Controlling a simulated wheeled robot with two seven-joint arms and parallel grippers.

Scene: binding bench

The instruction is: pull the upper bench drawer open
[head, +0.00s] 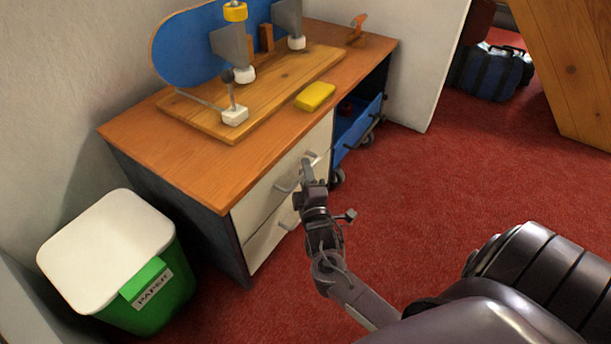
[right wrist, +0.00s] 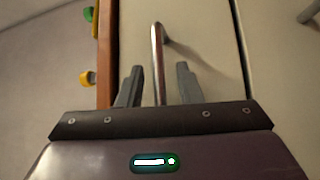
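The upper bench drawer (head: 258,204) has a cream front and looks shut, level with the lower drawer (head: 262,242). Its metal bar handle (head: 284,188) shows beside my right gripper (head: 309,165), which is at the drawer front. In the right wrist view, the handle (right wrist: 158,62) runs in between the two dark fingertips (right wrist: 159,84), with a gap on each side. The gripper is open around the handle and not clamped on it. The fingertips partly hide the handle in the head view. My left gripper is not in view.
A wooden board (head: 265,92) with a clamping fixture and a yellow block (head: 315,96) lie on the bench top (head: 190,160). A green paper bin (head: 165,300) with a white lid stands left of the bench. Red carpet (head: 430,180) in front is clear.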

